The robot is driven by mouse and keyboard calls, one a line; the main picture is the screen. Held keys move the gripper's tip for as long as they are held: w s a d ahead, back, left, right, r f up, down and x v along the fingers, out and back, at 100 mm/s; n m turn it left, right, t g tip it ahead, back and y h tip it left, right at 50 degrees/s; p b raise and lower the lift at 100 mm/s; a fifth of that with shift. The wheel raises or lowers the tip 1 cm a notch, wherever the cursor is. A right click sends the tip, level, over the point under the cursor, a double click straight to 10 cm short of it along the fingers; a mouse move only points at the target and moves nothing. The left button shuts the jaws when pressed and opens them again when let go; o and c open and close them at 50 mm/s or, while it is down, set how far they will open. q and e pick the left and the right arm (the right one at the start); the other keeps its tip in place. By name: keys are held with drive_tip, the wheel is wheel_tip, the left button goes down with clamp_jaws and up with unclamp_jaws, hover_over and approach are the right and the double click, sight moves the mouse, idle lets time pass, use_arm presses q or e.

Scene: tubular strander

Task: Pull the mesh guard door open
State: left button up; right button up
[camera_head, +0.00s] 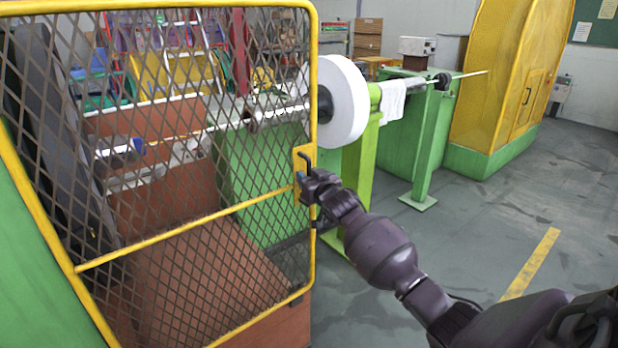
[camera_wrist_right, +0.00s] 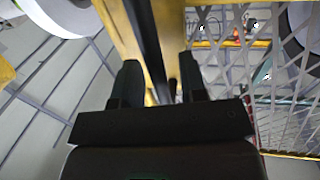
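The mesh guard door (camera_head: 200,215) fills the left of the head view, with a yellow tube frame and dark diamond mesh. Its black bar handle (camera_head: 304,158) sits on a yellow plate at the right upright. My right gripper (camera_head: 307,186) is at the handle, partly hidden by my own wrist. In the right wrist view the two fingers of my right gripper (camera_wrist_right: 158,82) stand apart. The dark handle bar (camera_wrist_right: 145,35) and yellow upright run between them, with gaps showing. I cannot tell whether a finger touches the handle. My left gripper is not in view.
A white reel (camera_head: 345,100) on a green stand (camera_head: 358,180) stands just behind the door's right edge. A yellow guard on a green base (camera_head: 505,85) stands at the back right. The grey floor at right is clear, with a yellow line (camera_head: 530,265).

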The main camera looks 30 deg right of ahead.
clamp_jaws()
drive_tip(key=shift+s, duration=0.2)
idle(0.3)
